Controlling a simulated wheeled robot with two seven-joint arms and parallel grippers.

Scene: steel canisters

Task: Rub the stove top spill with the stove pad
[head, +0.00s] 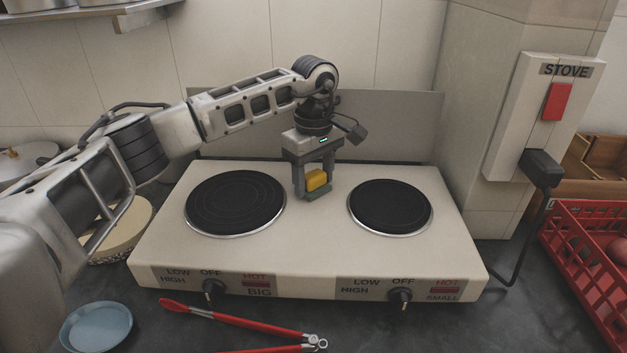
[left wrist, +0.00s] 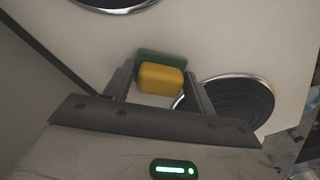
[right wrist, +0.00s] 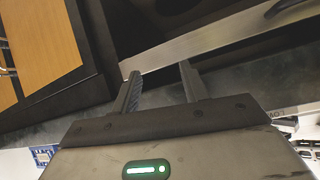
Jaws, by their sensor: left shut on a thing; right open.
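The stove pad (head: 317,180) is a yellow block with a green scouring layer underneath. My left gripper (head: 314,188) is shut on it between the two burners, toward the back of the cream stove top (head: 320,243). The pad's green side faces down at or very near the surface; I cannot tell whether it touches. In the left wrist view, the pad (left wrist: 160,78) sits between the fingers. No spill shows on the visible stove top; anything under the pad is hidden. My right gripper (right wrist: 159,72) is open and empty, seen only in the right wrist view.
The big burner (head: 235,203) is left of the pad, the small burner (head: 390,207) right. A steel splash plate (head: 390,125) stands behind. Red tongs (head: 245,322) and a blue dish (head: 96,326) lie in front. A red crate (head: 590,270) and a stove switch (head: 557,102) are right.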

